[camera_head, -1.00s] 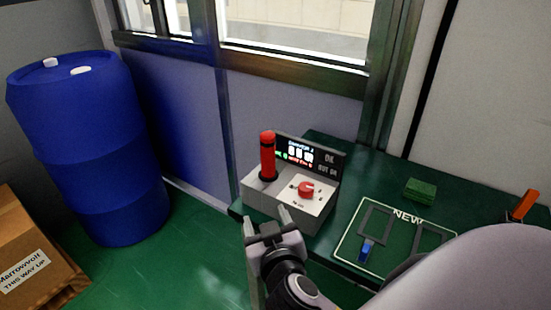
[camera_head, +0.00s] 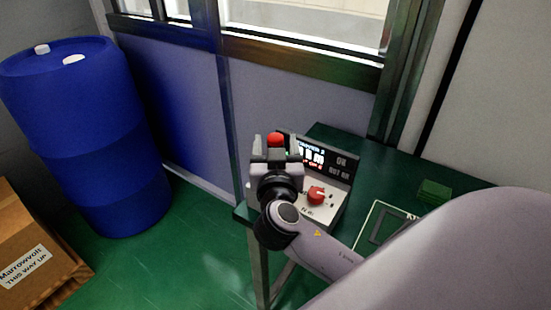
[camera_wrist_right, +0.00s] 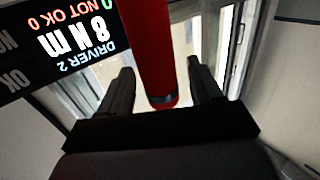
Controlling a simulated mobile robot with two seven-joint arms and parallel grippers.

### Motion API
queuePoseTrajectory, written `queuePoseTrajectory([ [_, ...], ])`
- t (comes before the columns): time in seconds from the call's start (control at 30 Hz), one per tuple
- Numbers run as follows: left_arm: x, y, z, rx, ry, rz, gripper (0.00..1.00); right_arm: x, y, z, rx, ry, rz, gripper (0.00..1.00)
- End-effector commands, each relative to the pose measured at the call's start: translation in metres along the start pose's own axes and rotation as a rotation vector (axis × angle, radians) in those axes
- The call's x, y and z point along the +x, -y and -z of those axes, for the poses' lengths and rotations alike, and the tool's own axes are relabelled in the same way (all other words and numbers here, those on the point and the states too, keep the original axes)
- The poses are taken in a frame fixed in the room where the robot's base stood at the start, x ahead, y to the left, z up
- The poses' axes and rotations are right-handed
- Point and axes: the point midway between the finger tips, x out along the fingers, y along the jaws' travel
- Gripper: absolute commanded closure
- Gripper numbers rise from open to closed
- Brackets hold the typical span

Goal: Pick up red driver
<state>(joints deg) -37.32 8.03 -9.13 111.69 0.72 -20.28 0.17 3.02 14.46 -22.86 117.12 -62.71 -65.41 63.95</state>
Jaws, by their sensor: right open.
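The red driver (camera_head: 275,139) stands on the grey control box (camera_head: 326,206); in the head view only its red top shows above my right gripper (camera_head: 276,150). In the right wrist view the red driver (camera_wrist_right: 151,50) lies between the two dark fingers of my right gripper (camera_wrist_right: 158,82). The fingers are apart, with a visible gap on each side of the driver. The driver's lower part is hidden behind my gripper in the head view. My left gripper is not in view.
The box has a red knob (camera_head: 316,195) and a display (camera_head: 325,158), close right of my gripper. A green block (camera_head: 433,190) lies on the green table (camera_head: 375,165).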

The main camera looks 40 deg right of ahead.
Motion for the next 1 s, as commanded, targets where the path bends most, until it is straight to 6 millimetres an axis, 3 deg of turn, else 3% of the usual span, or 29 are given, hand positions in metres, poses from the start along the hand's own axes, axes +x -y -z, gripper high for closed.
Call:
queuePoseTrajectory([
  [0.2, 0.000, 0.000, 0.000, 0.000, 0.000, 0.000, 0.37, 0.001, 0.000, -0.001, 0.001, 0.001, 0.001, 0.36],
  [0.4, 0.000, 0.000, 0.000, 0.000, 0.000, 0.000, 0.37, 0.001, 0.000, -0.001, 0.001, 0.001, 0.001, 0.97],
  [0.77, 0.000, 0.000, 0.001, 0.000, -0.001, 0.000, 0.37, 0.001, 0.000, 0.005, 0.004, -0.003, 0.001, 0.96],
  [1.0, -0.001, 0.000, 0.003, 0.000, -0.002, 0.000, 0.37, 0.001, 0.000, 0.032, 0.009, -0.006, 0.001, 0.96],
])
